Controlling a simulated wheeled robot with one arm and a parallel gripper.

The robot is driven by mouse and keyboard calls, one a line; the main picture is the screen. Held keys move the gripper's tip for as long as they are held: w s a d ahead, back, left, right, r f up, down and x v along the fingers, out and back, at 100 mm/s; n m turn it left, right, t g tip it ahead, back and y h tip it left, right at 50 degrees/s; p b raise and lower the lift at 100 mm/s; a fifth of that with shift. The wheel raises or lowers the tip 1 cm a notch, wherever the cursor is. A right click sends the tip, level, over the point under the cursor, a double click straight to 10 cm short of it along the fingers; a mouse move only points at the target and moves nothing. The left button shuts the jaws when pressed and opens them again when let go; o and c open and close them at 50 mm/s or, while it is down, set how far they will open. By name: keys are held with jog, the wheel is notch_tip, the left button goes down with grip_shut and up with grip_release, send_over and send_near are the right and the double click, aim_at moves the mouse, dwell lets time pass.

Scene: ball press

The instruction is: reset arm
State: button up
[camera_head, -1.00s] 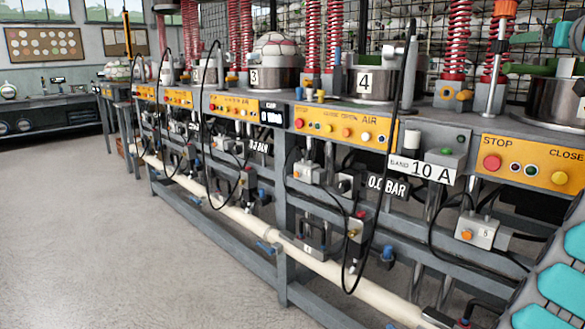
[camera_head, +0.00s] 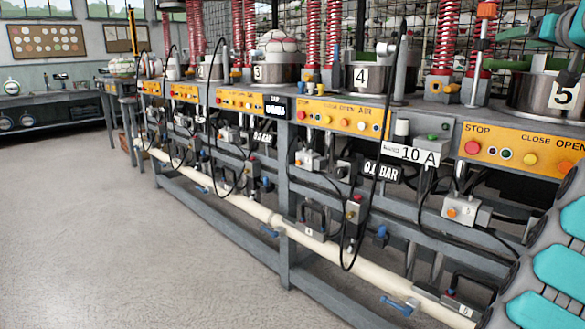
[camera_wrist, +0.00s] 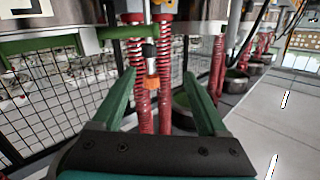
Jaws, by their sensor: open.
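My gripper (camera_wrist: 162,85) shows in the wrist view with its two green fingers spread apart and nothing between them. Beyond the fingers stand red coiled springs (camera_wrist: 140,50) and a post with an orange and black part (camera_wrist: 151,80); they look apart from the fingers, though the distance is hard to tell. In the head view, teal and grey parts of my arm fill the lower right edge and the upper right corner.
A long grey press bench (camera_head: 285,215) with yellow control panels (camera_head: 340,115) runs along the right. Pots numbered 3 (camera_head: 258,73), 4 (camera_head: 361,77) and 5 (camera_head: 564,97) stand on it. A cream pipe (camera_head: 330,258) runs low along the front. The grey floor (camera_head: 110,240) at left is clear.

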jog(key=w+a+f+g+y, duration=0.5)
jog(key=a+f, duration=0.4)
jog(key=a, duration=0.5)
jog(key=s+a+f+g+p, duration=0.1)
jog(key=s+a+f+g, duration=0.15)
jog(key=a+f, duration=0.5)
jog(key=s+a+f+g, duration=0.2)
jog(key=s+a+f, duration=0.1)
jog(key=a+f, duration=0.45)
jog(key=s+a+f+n+g, duration=0.2)
jog(key=s+a+f+g, duration=0.45)
jog(key=s+f, duration=0.75)
jog(key=s+f+g+h, duration=0.1)
jog(key=s+f, duration=0.4)
jog(key=s, duration=0.3)
jog(key=s+f, duration=0.5)
jog(key=s, duration=0.3)
jog(key=s+a+f+n+g+h+p, duration=0.1)
jog(key=s+f, duration=0.4)
jog(key=s, duration=0.3)
jog(key=shift+s+f+g+h, duration=0.15)
jog(key=shift+s+g+h, duration=0.15)
jog(key=shift+s, duration=0.05)
